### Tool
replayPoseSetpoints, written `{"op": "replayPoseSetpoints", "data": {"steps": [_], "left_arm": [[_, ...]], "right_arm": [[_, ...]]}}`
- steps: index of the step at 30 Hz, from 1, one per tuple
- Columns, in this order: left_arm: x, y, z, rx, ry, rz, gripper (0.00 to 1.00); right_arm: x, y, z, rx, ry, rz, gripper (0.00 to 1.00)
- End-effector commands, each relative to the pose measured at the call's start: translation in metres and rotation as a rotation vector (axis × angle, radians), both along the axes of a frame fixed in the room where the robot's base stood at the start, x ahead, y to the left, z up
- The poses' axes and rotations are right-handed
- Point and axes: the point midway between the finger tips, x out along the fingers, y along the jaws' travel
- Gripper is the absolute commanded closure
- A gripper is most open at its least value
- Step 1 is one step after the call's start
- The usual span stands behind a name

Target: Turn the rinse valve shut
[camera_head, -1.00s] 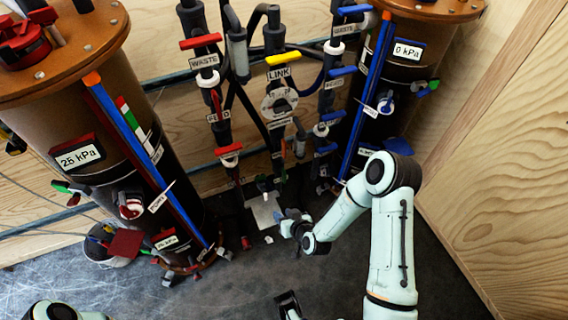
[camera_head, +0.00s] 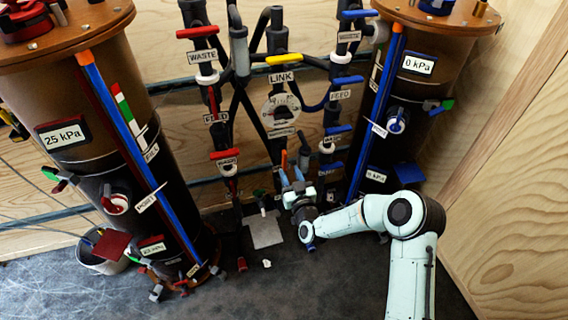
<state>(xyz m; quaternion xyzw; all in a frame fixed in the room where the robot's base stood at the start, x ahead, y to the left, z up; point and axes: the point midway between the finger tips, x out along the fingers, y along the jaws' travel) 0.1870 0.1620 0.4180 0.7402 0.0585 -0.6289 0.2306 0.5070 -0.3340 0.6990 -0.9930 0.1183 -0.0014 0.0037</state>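Valve handles stand on the pipework between two tall vessels. The left pipe has a red handle (camera_head: 197,31) above a WASTE label and a lower red handle (camera_head: 224,154). The right pipe has several blue handles, one of them (camera_head: 338,129) below the FEED label. A yellow handle (camera_head: 284,60) sits above the LINK label. The lowest labels are too small to read, so I cannot tell which handle is the rinse valve. My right gripper (camera_head: 292,178) points up at the foot of the middle pipes, fingers apart, near a small orange part (camera_head: 284,160). Contact is unclear. My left gripper is out of view.
A brown vessel (camera_head: 85,90) reading 25 kPa stands left, and another (camera_head: 420,40) reading 0 kPa stands right. A white bucket (camera_head: 100,258) is at the lower left. A grey plate (camera_head: 265,232) lies near the pipes. Plywood walls close the back and right.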

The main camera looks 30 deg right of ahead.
Motion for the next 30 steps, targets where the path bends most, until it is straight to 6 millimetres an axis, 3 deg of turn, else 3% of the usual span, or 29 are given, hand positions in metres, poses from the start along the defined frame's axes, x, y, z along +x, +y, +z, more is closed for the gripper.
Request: {"op": "replayPoseSetpoints", "data": {"steps": [3, 9, 22, 23, 26, 30], "left_arm": [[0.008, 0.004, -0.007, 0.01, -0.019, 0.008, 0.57], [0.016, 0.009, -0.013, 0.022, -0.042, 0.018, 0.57], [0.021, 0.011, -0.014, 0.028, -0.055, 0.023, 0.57], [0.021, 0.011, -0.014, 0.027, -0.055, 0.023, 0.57], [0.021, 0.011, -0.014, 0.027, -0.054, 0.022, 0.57], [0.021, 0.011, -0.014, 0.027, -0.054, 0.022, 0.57]], "right_arm": [[0.024, -0.006, -0.002, 0.002, -0.001, -0.001, 0.62], [0.051, -0.012, -0.002, 0.002, 0.0, 0.001, 0.62], [0.062, -0.014, 0.0, 0.001, 0.001, 0.001, 0.62], [0.061, -0.014, 0.0, 0.001, 0.001, 0.002, 0.65], [0.061, -0.014, 0.0, 0.001, 0.002, 0.001, 0.97], [0.061, -0.014, 0.0, 0.001, 0.002, 0.002, 1.0]]}}
